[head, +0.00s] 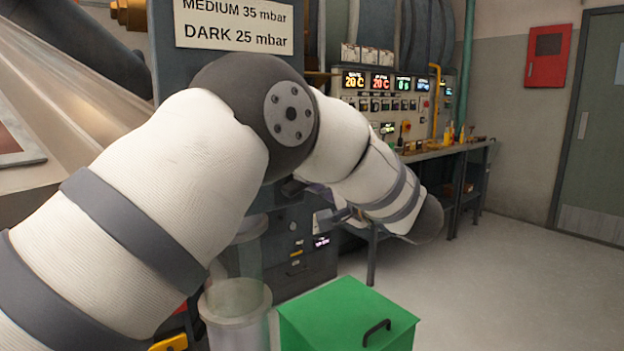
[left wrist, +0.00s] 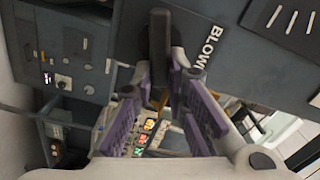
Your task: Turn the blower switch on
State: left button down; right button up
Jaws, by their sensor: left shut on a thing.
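The blower switch (left wrist: 159,36) shows in the left wrist view as a dark upright handle on a grey panel, beside white lettering that begins "BLOW" (left wrist: 198,34). My left gripper (left wrist: 161,76), with purple finger pads, has its fingertips at the lower end of this handle and is shut on it. The contact itself is partly hidden. In the head view my left gripper (head: 338,214) is small and mostly hidden behind my own arm, and the switch cannot be made out. My right gripper is in neither view.
A green box (head: 335,312) with a black handle stands below my arm, next to a clear cylinder (head: 236,305). A control panel (head: 385,95) with lit displays and a workbench (head: 445,150) stand behind. The floor at right is clear up to the door (head: 597,130).

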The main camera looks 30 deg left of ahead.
pick_arm(q)
jog(key=shift+w+f+m, duration=0.1)
jog(key=shift+f+m, duration=0.1)
jog(key=shift+m, duration=0.7)
jog(key=shift+f+m, duration=0.2)
jog(key=shift+m, duration=0.7)
jog(key=c, duration=1.6)
grip_release()
jog(key=shift+d, duration=0.15)
jog(key=v, duration=1.2)
jog(key=shift+f, duration=0.1)
